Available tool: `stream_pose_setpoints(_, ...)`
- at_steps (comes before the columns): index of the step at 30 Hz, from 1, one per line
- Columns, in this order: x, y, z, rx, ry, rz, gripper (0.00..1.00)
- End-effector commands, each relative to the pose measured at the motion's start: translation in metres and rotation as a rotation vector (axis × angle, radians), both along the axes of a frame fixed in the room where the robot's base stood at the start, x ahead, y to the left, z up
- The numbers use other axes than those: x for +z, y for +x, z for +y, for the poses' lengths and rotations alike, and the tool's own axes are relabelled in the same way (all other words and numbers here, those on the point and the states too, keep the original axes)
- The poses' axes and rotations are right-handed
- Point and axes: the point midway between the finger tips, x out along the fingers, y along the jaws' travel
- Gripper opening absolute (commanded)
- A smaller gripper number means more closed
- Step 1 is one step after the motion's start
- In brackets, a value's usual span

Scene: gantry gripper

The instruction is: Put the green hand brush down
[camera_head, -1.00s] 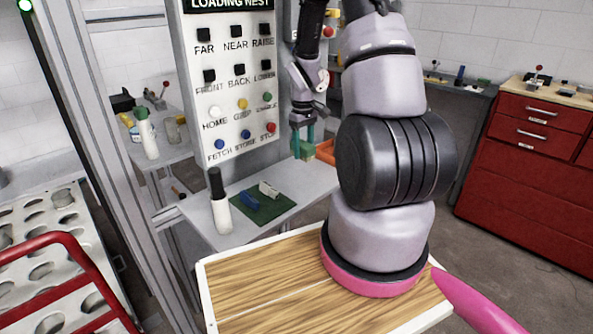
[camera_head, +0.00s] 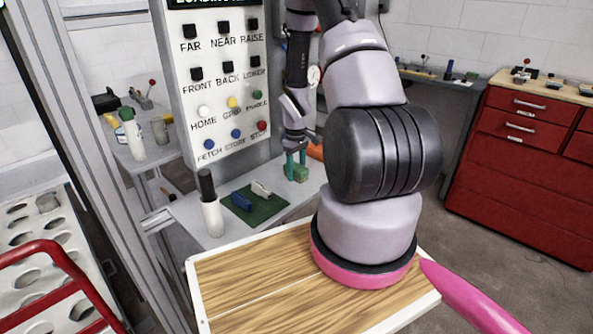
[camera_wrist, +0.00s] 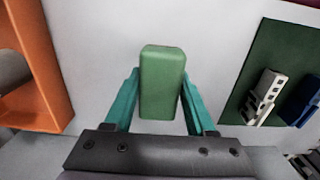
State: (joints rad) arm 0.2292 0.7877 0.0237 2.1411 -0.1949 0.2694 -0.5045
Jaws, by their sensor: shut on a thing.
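The green hand brush (camera_wrist: 161,82) is a green block between the two teal fingers of my gripper (camera_wrist: 160,95) in the wrist view. My gripper is shut on it. In the head view my gripper (camera_head: 296,160) is low over the right part of the grey shelf (camera_head: 275,181), with the green hand brush (camera_head: 300,174) at its fingertips. The brush is at or just above the shelf surface; I cannot tell whether it touches. Its bristles are hidden.
A green mat (camera_head: 254,204) with a blue piece (camera_head: 241,202) and a pale piece (camera_head: 261,189) lies left of my gripper. A white bottle with a black top (camera_head: 211,212) stands further left. An orange bin (camera_wrist: 38,65) is close on the other side. A button panel (camera_head: 220,90) rises behind.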

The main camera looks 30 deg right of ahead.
Motion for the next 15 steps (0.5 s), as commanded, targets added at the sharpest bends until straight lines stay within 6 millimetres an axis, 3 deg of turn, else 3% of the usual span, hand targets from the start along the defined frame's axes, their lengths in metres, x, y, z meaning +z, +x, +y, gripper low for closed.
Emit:
stream_pose_setpoints(7, -0.0021, 0.0000, 0.0000, 0.000, 0.000, 0.000, 0.00)
stream_pose_setpoints(8, -0.0019, 0.0001, -0.0001, -0.001, 0.000, 0.000, 0.63)
stream_pose_setpoints(9, -0.0017, 0.0001, -0.0001, -0.001, 0.000, 0.000, 0.79)
stream_pose_setpoints(10, -0.0016, 0.0002, 0.0000, 0.000, 0.000, 0.000, 0.86)
stream_pose_setpoints(15, -0.0016, 0.0001, 0.0000, 0.000, 0.000, 0.000, 0.86)
